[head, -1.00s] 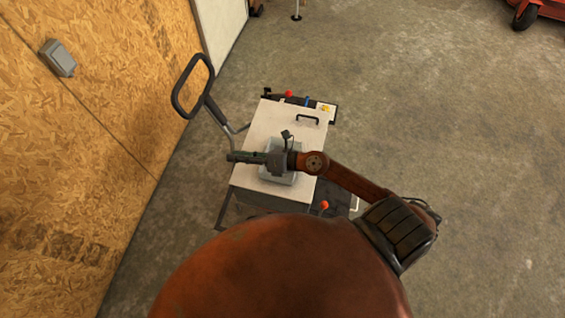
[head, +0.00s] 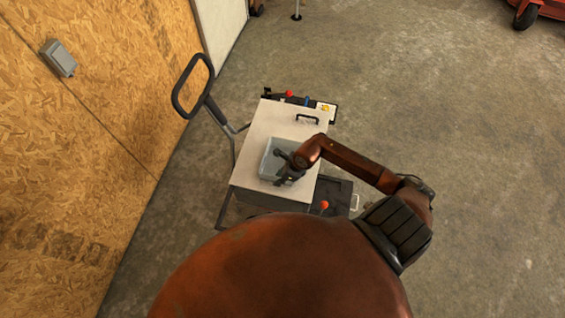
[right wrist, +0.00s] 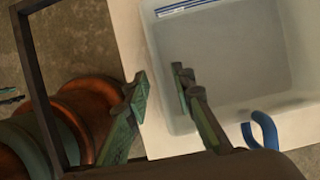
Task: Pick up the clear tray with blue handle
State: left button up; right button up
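The clear tray (head: 270,164) sits on the pale top of a cart. In the right wrist view, the tray (right wrist: 228,62) looks empty, with a blue handle (right wrist: 265,128) at its lower right edge. My right gripper (head: 286,171) is over the tray's right part in the head view. In the right wrist view, my right gripper (right wrist: 162,84) has its fingers apart with nothing held between them. One finger appears outside the tray's near wall and the other over its inside; I cannot tell whether they touch it. My left gripper is out of view.
The cart top (head: 268,119) has a black handle (head: 307,119) at its far side. A black loop handle (head: 192,86) rises at the cart's left, near a wooden wall (head: 90,130). A red knob (head: 324,205) stands at the front right. Concrete floor right of the cart is clear.

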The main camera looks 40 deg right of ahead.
jog(key=shift+x, duration=1)
jog(key=shift+r, duration=0.1)
grip_shut()
